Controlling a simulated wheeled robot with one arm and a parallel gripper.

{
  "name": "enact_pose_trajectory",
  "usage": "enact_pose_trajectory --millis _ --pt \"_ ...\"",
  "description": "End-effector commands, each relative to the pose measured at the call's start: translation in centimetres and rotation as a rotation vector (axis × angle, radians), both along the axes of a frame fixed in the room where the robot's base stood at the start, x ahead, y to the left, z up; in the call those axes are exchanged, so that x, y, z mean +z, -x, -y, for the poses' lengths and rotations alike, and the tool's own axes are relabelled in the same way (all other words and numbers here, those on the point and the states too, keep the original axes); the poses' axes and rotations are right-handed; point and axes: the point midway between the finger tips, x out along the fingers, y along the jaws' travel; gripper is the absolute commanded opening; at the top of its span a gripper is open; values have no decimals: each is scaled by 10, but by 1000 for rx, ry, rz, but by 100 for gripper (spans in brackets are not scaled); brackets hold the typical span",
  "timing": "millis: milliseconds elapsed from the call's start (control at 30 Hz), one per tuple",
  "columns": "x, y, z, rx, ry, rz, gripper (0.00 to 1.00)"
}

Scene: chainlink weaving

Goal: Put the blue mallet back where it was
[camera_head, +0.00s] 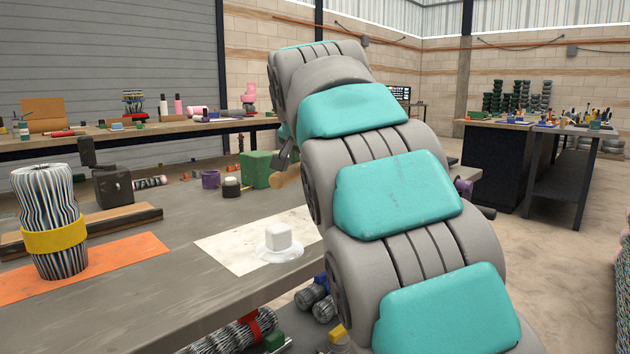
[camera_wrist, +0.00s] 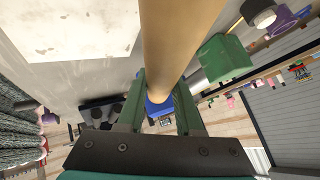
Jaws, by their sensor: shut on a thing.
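My gripper (camera_wrist: 160,88) has its two green fingers closed on a thick, tan wooden handle in the wrist view. I take this as the handle of the blue mallet (camera_wrist: 180,35); it runs up out of the picture. A blue part shows between the fingers behind the handle, though its full shape is hidden. In the head view my arm covers most of the gripper; only a dark part of it (camera_head: 286,154) shows at the arm's left edge. A tan piece, probably the handle (camera_head: 280,180), shows just below it, beside a green block (camera_head: 256,170).
A grey workbench (camera_head: 180,210) carries a white sheet (camera_head: 232,250) with a white cube on a clear dish (camera_head: 278,242). A striped wire bundle with a yellow band (camera_head: 52,240) stands on an orange mat (camera_head: 120,252). A dark block (camera_head: 112,188) and small pots stand farther back.

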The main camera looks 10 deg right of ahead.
Motion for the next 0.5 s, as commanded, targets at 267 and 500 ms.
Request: enact_pose_trajectory --millis 267,500 --pt "-3 -22 27 0 1 -1 0" --pt "-11 -22 28 1 1 0 0"
